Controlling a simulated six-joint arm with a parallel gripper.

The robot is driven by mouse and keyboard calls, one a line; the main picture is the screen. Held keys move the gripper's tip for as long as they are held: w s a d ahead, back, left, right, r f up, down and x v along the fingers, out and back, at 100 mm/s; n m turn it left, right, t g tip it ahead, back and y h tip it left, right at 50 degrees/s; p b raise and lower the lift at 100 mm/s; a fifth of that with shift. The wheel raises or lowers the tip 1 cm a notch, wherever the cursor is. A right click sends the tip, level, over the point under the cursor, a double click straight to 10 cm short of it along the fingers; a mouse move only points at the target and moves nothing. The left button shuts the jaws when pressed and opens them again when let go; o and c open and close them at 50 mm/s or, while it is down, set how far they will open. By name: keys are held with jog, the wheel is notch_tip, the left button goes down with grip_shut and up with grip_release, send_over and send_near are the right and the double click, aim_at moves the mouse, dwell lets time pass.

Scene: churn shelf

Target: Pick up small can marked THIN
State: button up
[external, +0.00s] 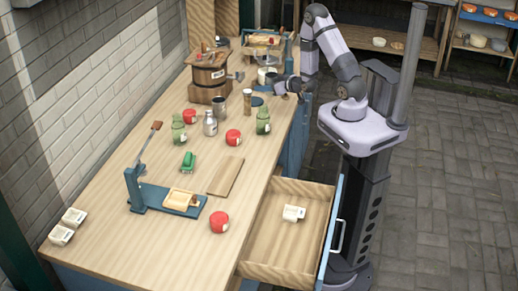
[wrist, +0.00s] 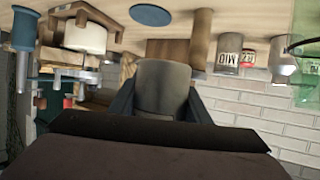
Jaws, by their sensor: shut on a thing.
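My gripper (external: 291,86) is at the right edge of the wooden counter, above its surface, in the external view. In the wrist view its dark fingers (wrist: 160,100) are closed on both sides of a small grey can (wrist: 162,86). No marking shows on the can's visible side, so I cannot read THIN on it. In the external view the held can is too small and dark to make out clearly. Another can, marked MID (wrist: 228,52), stands apart on the counter in the wrist view, which appears upside down.
A blue disc (external: 257,101), a wooden cylinder (external: 247,101), a metal can (external: 219,104) and a wooden churn (external: 208,79) stand near my gripper. Bottles and red round items are farther along the counter. An open drawer (external: 262,258) juts out at the front.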

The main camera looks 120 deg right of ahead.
notch_tip(320, 180, up, 6)
jog(key=p, duration=0.5)
jog(key=shift+r, duration=0.25)
jog(key=shift+w, duration=0.1)
